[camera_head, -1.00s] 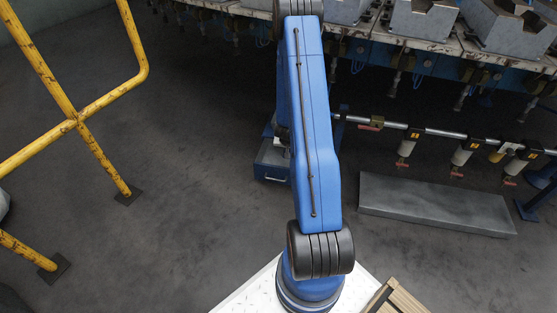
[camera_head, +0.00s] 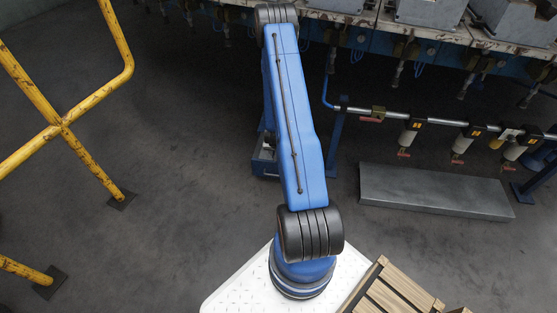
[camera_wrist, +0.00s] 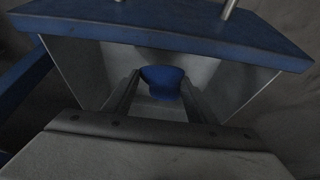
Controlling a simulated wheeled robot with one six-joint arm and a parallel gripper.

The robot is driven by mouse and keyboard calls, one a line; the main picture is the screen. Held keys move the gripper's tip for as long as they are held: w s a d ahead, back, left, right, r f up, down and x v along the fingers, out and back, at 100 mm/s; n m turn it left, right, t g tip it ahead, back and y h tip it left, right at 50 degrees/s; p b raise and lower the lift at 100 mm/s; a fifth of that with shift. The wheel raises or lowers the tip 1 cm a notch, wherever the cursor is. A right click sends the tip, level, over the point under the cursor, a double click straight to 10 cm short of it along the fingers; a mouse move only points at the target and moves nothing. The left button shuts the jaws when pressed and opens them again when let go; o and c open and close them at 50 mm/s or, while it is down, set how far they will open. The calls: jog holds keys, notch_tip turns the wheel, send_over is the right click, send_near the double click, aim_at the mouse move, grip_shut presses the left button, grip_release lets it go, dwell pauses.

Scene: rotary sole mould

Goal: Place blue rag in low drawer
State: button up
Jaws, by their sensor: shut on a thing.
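The blue rag (camera_wrist: 162,80) shows between the fingertips of my gripper (camera_wrist: 160,98) in the wrist view. My gripper is shut on it. Below and around the rag is an open drawer with grey inner walls (camera_wrist: 232,80) and a blue front panel (camera_wrist: 170,22) with a handle at the top of the picture. I cannot tell whether the rag touches the drawer floor. In the head view the low blue drawer (camera_head: 264,168) shows only in part, left of my blue arm. There my arm hides the gripper and the rag.
A pipe rail (camera_head: 440,129) with hanging filter units runs to the right of my arm. A grey slab (camera_head: 435,190) lies on the floor below it. A yellow railing (camera_head: 62,125) stands at left. Wooden slats (camera_head: 390,292) sit at my base. Dark floor is clear at left centre.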

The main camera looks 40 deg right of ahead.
jog(key=shift+f, duration=2.45)
jog(key=shift+f, duration=0.1)
jog(key=o, duration=1)
jog(key=shift+o, duration=0.2)
